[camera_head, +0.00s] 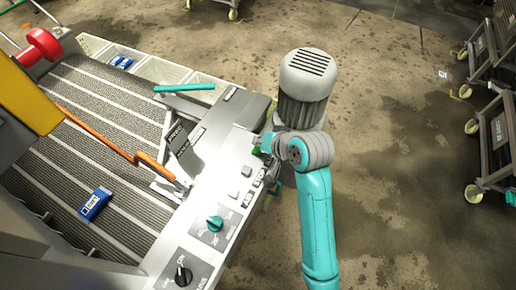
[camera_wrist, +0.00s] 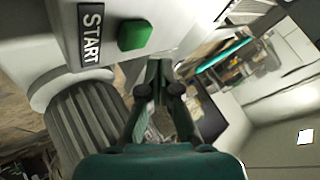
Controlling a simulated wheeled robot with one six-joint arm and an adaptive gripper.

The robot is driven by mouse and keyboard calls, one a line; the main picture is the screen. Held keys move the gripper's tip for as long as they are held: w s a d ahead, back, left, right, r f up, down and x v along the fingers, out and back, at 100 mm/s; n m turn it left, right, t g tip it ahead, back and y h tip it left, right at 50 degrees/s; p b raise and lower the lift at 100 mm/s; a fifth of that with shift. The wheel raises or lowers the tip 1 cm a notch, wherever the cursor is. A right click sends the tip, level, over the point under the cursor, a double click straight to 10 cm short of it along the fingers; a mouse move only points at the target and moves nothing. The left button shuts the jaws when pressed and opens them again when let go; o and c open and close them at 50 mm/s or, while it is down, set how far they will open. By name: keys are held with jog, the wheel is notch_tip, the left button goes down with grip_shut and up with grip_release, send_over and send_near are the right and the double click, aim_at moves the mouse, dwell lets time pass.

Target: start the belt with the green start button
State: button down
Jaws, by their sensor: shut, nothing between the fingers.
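The green start button (camera_wrist: 135,35) is a raised square block on a pale panel in the wrist view. A dark label reading START (camera_wrist: 91,35) is beside it. My gripper (camera_wrist: 159,68) is shut and empty, with its fingertips just below and right of the button in that picture. A gap shows between them in the picture, but the depth is hard to judge. In the head view my gripper (camera_head: 266,143) is at the right edge of the control panel (camera_head: 232,158), and my arm hides part of that area.
The panel has a teal knob (camera_head: 215,223) and a black knob (camera_head: 182,274). An orange bar (camera_head: 100,132) crosses the belt. Carts (camera_head: 497,130) stand right; the floor between is clear.

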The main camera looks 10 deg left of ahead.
jog(key=shift+f, duration=0.6)
jog(key=shift+f, duration=0.2)
dwell(0.9)
jog(key=shift+f, duration=0.25)
